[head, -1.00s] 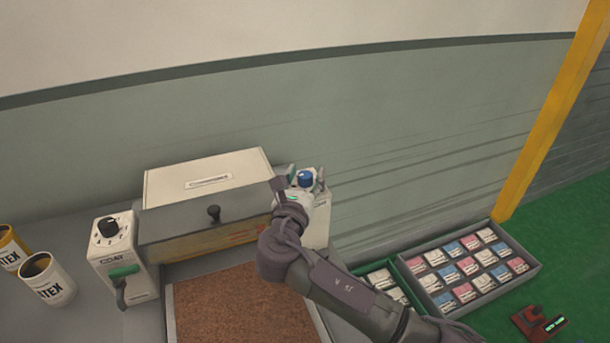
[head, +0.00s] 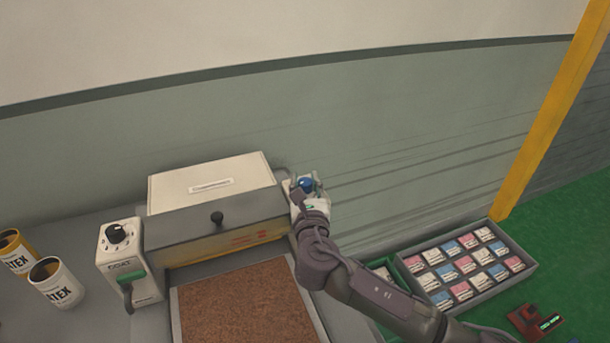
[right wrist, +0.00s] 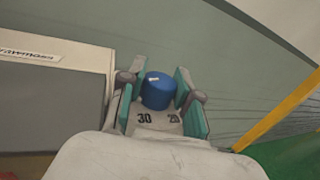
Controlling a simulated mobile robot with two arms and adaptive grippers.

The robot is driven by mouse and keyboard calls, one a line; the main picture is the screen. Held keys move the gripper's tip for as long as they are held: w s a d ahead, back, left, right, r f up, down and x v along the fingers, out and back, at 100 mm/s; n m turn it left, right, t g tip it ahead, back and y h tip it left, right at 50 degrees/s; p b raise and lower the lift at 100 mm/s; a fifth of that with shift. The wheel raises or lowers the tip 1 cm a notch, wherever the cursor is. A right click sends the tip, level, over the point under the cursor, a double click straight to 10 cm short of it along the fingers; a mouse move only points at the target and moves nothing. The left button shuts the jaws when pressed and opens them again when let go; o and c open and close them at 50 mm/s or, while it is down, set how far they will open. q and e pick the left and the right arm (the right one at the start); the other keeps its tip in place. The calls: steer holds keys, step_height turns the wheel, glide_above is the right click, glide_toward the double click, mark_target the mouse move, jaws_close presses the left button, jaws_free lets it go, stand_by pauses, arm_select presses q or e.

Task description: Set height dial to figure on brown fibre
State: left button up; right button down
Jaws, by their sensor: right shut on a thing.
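A blue dial (head: 306,184) sits on a pale box at the right end of the cream-topped machine. In the right wrist view the blue dial (right wrist: 158,90) has a small white mark on top, and the figures 30 and 20 show on the pale face in front of it. My right gripper (head: 307,185) is shut on the dial, with one green-padded finger at each side. The brown fibre sheet (head: 245,310) lies flat in front of the machine. My left gripper is out of view.
Two latex cans (head: 55,285) stand further left. A grey tray (head: 530,262) of several small labelled packs lies at the right, near a red device (head: 537,321).

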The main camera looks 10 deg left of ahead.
steer(key=n+y, duration=0.1)
steer(key=g+y, duration=0.1)
steer(key=shift+w+d+r+n+y+p, duration=0.1)
steer(key=shift+d+n+y+p, duration=0.05)
steer(key=shift+n+y+p, duration=0.25)
steer(key=shift+n+g+y, duration=0.5)
steer(key=shift+g+y, duration=0.1)
steer(key=shift+y, duration=0.1)
steer(key=shift+n+g+y+b, duration=0.35)
steer(key=shift+n+g+y, duration=0.35)
steer(key=shift+n+y, duration=0.25)
steer(key=shift+f+n+g+y+b, duration=0.25)
steer(key=shift+n+g+y+b, duration=0.1)
steer(key=shift+n+g+y, duration=0.25)
steer(key=n+g+y+b, duration=0.2)
steer(key=n+g+b, duration=0.1)
steer(key=g+b, duration=0.1)
steer(key=n+g+y+b, duration=0.2)
steer(key=n+g+b, duration=0.1)
steer(key=b, duration=0.4)
steer(key=shift+g+y, duration=0.35)
steer(key=shift+g, duration=0.35)
steer(key=shift+r+n+g+b, duration=0.25)
steer(key=shift+g+b, duration=0.15)
steer(key=shift+b, duration=0.4)
steer(key=c, duration=0.8)
jaws_free()
